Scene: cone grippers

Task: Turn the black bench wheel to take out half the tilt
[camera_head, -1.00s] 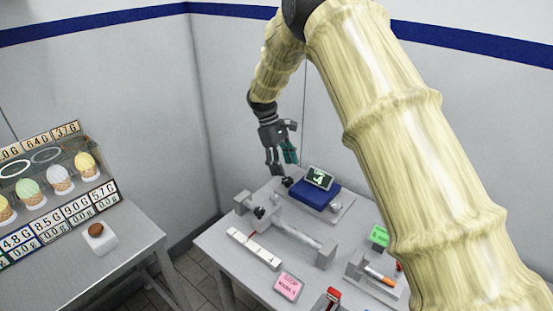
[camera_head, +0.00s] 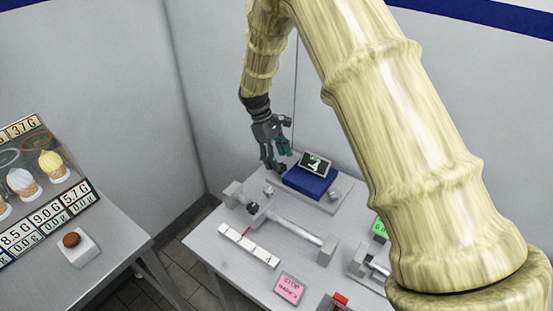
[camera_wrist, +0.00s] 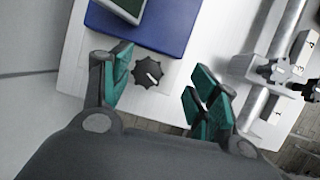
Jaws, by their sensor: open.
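The black wheel (camera_wrist: 150,72), a scalloped knob with a white mark, sits on the pale plate (camera_wrist: 88,68) beside a blue block (camera_wrist: 165,25). In the wrist view it lies between my open fingers, apart from both. In the head view my gripper (camera_head: 275,160) points down at the plate's back left corner, with the wheel (camera_head: 282,169) partly hidden at its fingertips. A small screen (camera_head: 315,164) with a green figure stands on the blue block (camera_head: 310,181); its reading is too small to tell.
A metal rail (camera_head: 297,228) with a dark star knob (camera_head: 253,207) and a white scale (camera_head: 248,246) lie in front. A pink card (camera_head: 289,289) lies near the front. A left bench holds a cone display (camera_head: 35,190) and a brown item on a white block (camera_head: 78,246).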

